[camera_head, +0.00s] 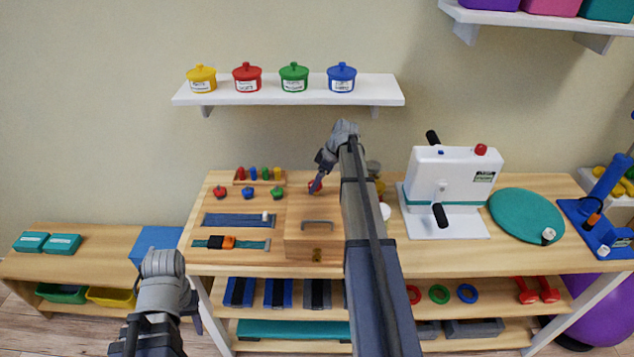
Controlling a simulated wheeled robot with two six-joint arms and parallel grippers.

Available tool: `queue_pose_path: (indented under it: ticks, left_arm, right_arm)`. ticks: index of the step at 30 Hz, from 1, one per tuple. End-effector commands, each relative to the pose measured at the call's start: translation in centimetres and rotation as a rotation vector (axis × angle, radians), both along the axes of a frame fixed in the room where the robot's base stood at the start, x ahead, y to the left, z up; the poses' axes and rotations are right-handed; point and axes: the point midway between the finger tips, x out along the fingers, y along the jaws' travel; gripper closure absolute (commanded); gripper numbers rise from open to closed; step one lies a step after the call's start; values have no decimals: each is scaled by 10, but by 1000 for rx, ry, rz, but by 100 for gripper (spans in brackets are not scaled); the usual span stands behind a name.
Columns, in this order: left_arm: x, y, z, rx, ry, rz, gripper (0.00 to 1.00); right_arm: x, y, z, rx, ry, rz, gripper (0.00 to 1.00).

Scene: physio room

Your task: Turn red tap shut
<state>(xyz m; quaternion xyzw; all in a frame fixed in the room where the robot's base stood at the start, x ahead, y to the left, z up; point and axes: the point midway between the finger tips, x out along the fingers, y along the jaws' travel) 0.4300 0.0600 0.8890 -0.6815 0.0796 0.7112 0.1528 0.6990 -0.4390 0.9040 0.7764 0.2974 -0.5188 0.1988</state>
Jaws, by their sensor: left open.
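A small red piece (312,186), possibly the red tap, shows on the wooden bench beside the fingertips of my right gripper (317,186). The gripper and arm cover part of it, so its handle position cannot be told. The fingers are at or very close to it; touching or gripping cannot be told. A red star-shaped knob (220,192) also stands further left, in a row with a blue knob (248,193) and a green knob (277,194). My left gripper (195,316) is open, low at the left in front of the bench, away from these things.
A wooden box (302,246) with a handle stands just in front of my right gripper. My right arm hides the bench's middle. A white crank machine (450,185) and a teal disc (525,216) are to the right. A shelf (290,93) with lidded pots hangs above.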

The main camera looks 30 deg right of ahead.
Motion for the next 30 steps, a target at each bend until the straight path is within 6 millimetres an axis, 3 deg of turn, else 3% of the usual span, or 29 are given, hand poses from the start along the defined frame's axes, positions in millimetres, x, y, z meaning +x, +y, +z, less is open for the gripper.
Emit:
queue_pose_path:
  ticks: [2,19,30]
  left_arm:
    - [0,0,0,0,0,0,50]
    - [0,0,0,0,0,0,50]
    - [0,0,0,0,0,0,50]
  right_arm:
    - [0,0,0,0,0,0,33]
    - [0,0,0,0,0,0,98]
    - [-2,1,0,1,-1,-79,98]
